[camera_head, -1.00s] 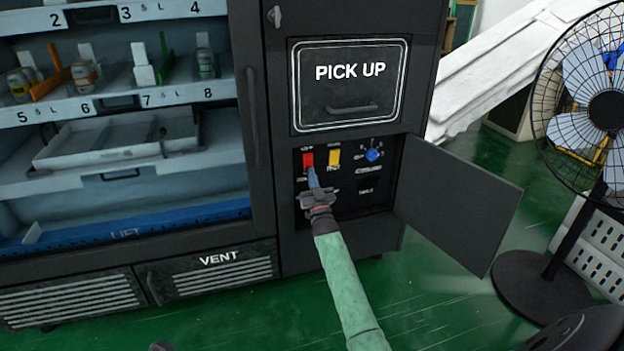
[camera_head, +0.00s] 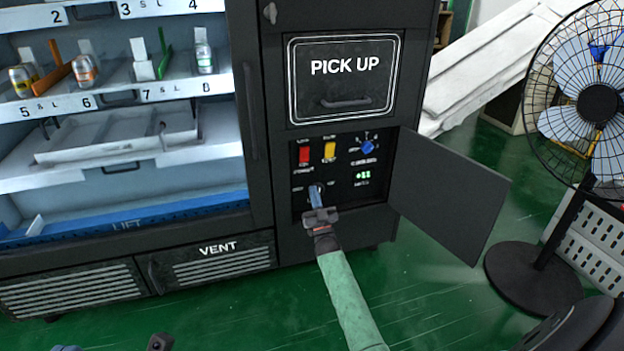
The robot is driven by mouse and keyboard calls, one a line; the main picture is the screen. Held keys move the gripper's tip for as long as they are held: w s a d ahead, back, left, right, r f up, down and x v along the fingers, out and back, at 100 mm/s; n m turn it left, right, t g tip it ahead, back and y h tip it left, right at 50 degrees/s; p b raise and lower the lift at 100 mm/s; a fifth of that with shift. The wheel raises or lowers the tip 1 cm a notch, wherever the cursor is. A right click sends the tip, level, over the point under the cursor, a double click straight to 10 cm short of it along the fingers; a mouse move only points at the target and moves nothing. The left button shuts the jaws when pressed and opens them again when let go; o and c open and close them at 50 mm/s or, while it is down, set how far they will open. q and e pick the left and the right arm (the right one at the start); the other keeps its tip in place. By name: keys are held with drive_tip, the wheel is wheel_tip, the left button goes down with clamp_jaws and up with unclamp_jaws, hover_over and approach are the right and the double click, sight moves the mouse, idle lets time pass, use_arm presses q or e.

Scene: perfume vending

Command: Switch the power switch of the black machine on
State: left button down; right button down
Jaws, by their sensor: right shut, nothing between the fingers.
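The black machine (camera_head: 262,25) stands ahead with its control panel (camera_head: 345,190) exposed on the right side. The panel has a red switch (camera_head: 304,153), a yellow switch (camera_head: 329,150) and a blue knob (camera_head: 367,147) along the top. A small display with green lights (camera_head: 363,175) is below the knob. My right gripper (camera_head: 316,189) is shut and empty, its blue fingertips in front of the lower left of the panel, below the red switch. They partly hide a round fitting there; contact is unclear. Only small parts, possibly of my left gripper (camera_head: 160,342), show at the bottom edge.
The panel door (camera_head: 448,195) stands open to the right. A pick-up hatch (camera_head: 343,80) is above the panel. The machine's shelves with bottles are at left. A standing fan (camera_head: 598,104) is at the right. Green floor is clear in front.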

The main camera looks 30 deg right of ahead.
drive_tip(key=shift+w+f+v, duration=0.1)
drive_tip(key=shift+f+v, duration=0.05)
drive_tip(key=shift+v, duration=0.75)
drive_tip(key=shift+w+f+v, duration=0.1)
drive_tip(key=shift+v, duration=0.8)
